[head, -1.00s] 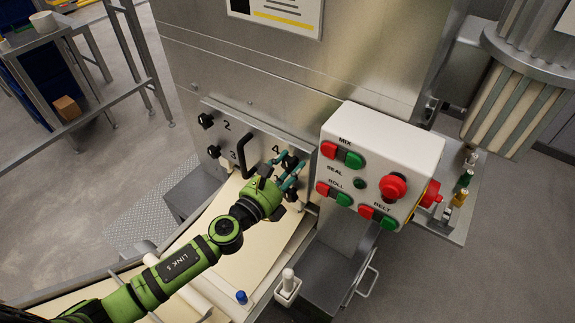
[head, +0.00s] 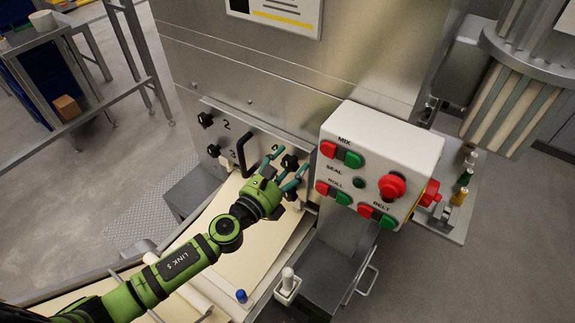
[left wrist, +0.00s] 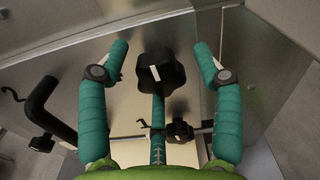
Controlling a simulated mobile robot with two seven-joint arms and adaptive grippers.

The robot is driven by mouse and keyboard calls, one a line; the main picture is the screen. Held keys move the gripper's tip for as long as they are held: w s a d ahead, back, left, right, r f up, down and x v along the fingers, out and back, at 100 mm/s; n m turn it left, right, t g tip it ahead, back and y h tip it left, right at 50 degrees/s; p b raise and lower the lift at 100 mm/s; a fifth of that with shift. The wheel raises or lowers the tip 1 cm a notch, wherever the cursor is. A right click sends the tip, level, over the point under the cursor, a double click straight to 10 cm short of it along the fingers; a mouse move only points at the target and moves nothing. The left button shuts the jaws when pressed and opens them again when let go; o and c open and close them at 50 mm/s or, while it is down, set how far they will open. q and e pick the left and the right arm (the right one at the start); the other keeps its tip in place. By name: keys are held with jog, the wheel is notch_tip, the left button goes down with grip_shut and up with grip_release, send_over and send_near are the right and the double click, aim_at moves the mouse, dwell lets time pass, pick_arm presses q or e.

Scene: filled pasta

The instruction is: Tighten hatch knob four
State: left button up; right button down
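Hatch knob four (head: 289,162) is a black lobed knob at the upper right of the metal hatch (head: 222,143). In the left wrist view the knob (left wrist: 160,75) sits between my finger tips, its white mark nearly upright. My left gripper (head: 291,160) is open around it, with clear gaps between the two side fingers and the knob. A third finger shows below the knob; whether it touches cannot be told. My right gripper is in neither view.
A second black knob (left wrist: 180,130) lies below knob four. A black bar handle (head: 243,155) stands to the left, with knobs two (head: 205,120) and three (head: 214,151) beyond it. The button box (head: 385,150) is close on the right. A pasta sheet (head: 250,240) lies below.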

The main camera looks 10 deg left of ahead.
pick_arm(q)
jog(key=v, duration=1.2)
dwell(0.4)
